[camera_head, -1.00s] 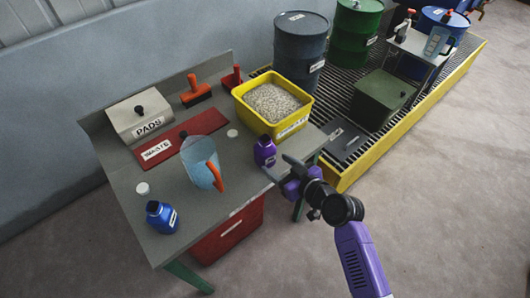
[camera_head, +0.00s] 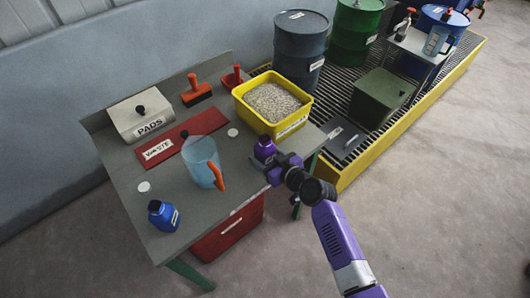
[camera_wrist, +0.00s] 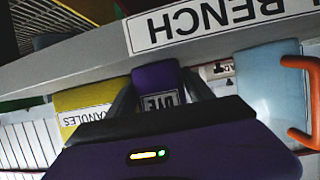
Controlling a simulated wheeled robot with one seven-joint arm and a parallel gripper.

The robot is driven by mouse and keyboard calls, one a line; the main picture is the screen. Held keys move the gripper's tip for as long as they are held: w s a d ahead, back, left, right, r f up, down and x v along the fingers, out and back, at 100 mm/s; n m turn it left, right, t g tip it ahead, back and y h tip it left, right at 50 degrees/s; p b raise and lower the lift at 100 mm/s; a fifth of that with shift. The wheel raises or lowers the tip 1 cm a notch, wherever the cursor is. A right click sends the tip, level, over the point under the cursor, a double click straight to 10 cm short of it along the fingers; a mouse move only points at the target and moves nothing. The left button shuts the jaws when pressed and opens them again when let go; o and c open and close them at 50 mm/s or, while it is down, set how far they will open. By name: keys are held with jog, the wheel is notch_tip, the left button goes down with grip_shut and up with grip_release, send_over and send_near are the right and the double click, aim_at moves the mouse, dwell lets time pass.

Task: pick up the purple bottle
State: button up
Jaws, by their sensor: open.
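The purple bottle (camera_head: 264,147) stands upright near the right front edge of the grey bench, with a dark cap. In the wrist view the purple bottle (camera_wrist: 155,76) shows upside down with a label reading "DYE", between the two dark fingers. My gripper (camera_head: 272,166) is at the bench edge, right up by the bottle. In the wrist view my gripper (camera_wrist: 163,100) is open, one finger on each side of the bottle. I cannot tell whether either finger touches it.
A yellow bin of granules (camera_head: 240,92) stands just behind the bottle. A clear jug with an orange handle (camera_head: 203,160) stands to its left. A blue bottle (camera_head: 161,216) is at the front left of the bench (camera_head: 190,239). A red box (camera_head: 228,232) sits below.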

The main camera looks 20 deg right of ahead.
grip_shut()
jog(key=shift+r, duration=0.1)
